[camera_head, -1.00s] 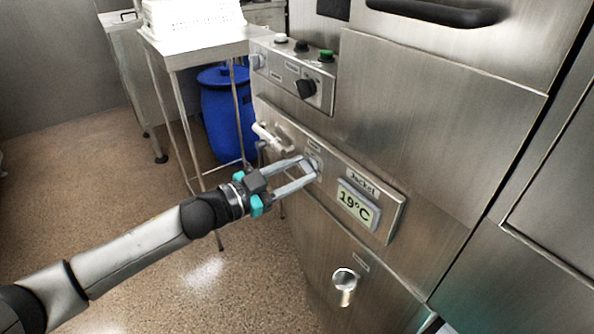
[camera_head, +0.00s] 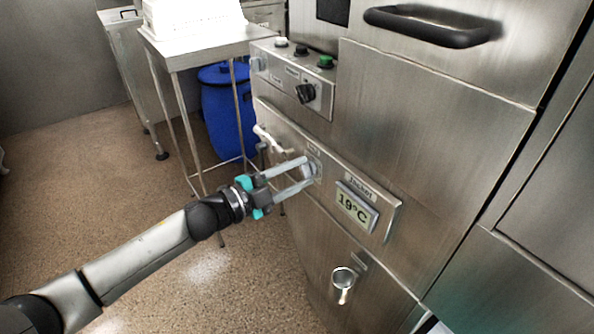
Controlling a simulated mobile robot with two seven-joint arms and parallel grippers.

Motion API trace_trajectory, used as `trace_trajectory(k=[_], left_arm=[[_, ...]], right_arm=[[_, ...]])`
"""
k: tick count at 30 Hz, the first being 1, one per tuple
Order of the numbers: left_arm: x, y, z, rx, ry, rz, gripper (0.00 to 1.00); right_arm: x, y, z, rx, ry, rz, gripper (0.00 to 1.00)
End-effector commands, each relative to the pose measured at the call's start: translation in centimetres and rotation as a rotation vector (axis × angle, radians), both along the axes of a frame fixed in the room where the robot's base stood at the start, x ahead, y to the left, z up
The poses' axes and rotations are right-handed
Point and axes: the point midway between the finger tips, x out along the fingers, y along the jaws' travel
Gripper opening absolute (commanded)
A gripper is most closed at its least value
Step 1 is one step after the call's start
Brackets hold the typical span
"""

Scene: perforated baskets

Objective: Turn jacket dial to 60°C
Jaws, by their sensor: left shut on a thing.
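The jacket panel (camera_head: 383,207) is a steel strip on the front of the machine. Its display (camera_head: 356,206) reads 19°C under a "Jacket" label. The jacket dial (camera_head: 313,167) sits on the panel to the left of the display and is mostly hidden by my fingertips. My left gripper (camera_head: 308,172) reaches in from the left with its two fingers on either side of the dial, shut on it. The dial's pointer and scale are too small to read. My right gripper is not in view.
An upper panel with a black knob (camera_head: 306,93) and buttons is above. A steel table (camera_head: 205,48) and blue drum (camera_head: 228,115) stand behind.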

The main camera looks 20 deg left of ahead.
Motion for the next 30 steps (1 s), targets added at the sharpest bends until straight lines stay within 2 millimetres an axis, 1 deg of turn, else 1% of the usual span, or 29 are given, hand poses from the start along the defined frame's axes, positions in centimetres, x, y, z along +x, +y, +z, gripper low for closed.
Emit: trace_trajectory(k=[6, 15, 21, 30], left_arm=[[-0.01, 0.0, -0.05, 0.154, -0.12, 0.001, 0.0], [-0.03, 0.0, -0.09, 0.319, -0.248, -0.001, 0.0], [-0.03, -0.01, -0.11, 0.382, -0.297, -0.001, 0.0], [-0.04, 0.0, -0.11, 0.417, -0.323, -0.001, 0.0]], right_arm=[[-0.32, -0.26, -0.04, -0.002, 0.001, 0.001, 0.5], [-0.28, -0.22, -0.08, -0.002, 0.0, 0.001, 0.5], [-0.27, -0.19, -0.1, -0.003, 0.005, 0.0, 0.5], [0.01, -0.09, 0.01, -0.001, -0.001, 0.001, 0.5]])
